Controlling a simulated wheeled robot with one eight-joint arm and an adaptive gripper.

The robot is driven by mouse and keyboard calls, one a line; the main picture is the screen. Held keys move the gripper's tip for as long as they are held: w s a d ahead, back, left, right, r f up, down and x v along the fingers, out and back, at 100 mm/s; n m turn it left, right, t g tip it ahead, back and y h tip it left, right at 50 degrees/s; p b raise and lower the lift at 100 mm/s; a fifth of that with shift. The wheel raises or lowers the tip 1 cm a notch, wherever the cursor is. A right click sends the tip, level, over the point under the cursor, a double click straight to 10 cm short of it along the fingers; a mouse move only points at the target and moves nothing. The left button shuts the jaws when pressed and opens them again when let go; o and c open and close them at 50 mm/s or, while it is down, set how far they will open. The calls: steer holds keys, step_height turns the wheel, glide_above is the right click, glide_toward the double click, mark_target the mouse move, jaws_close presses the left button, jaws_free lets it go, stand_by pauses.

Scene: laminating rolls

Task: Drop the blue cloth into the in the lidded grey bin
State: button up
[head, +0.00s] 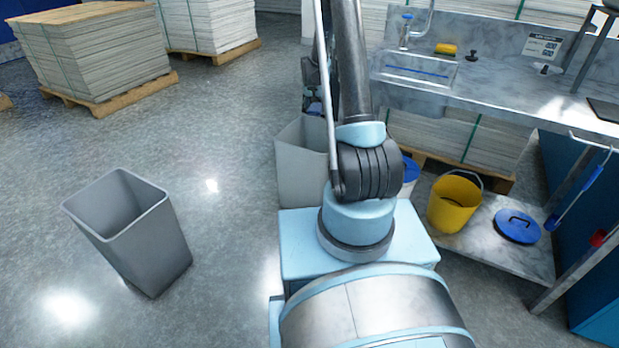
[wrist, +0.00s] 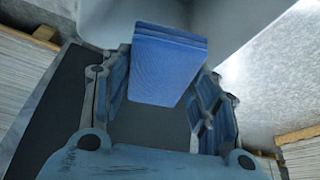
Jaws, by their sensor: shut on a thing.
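The blue cloth (wrist: 168,62) is a folded, layered blue block in the wrist view. My gripper (wrist: 165,85) is shut on it, with a finger on each side, and the cloth sticks out beyond the fingers. Pale grey walls (wrist: 250,32) lie behind the cloth in the wrist view; they look like part of a bin. In the head view a grey bin (head: 298,168) stands behind my arm, partly hidden; I cannot make out its lid. My gripper and the cloth are largely hidden by my arm there.
A second grey bin (head: 125,232), open-topped, stands on the floor at left. At right are a sink counter (head: 500,95), a yellow bucket (head: 455,205) and a blue lid (head: 517,227) on a low shelf. Stacked pallets (head: 95,50) stand at back left. Floor between is clear.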

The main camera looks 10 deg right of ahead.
step_height(320, 180, down, 6)
steer(key=shift+f, duration=0.15)
stand_by(0.5)
steer(key=o, duration=1.3)
steer(key=v, duration=1.1)
steer(key=shift+s+r, duration=0.1)
steer(key=shift+r, duration=0.3)
steer(key=shift+s, duration=0.1)
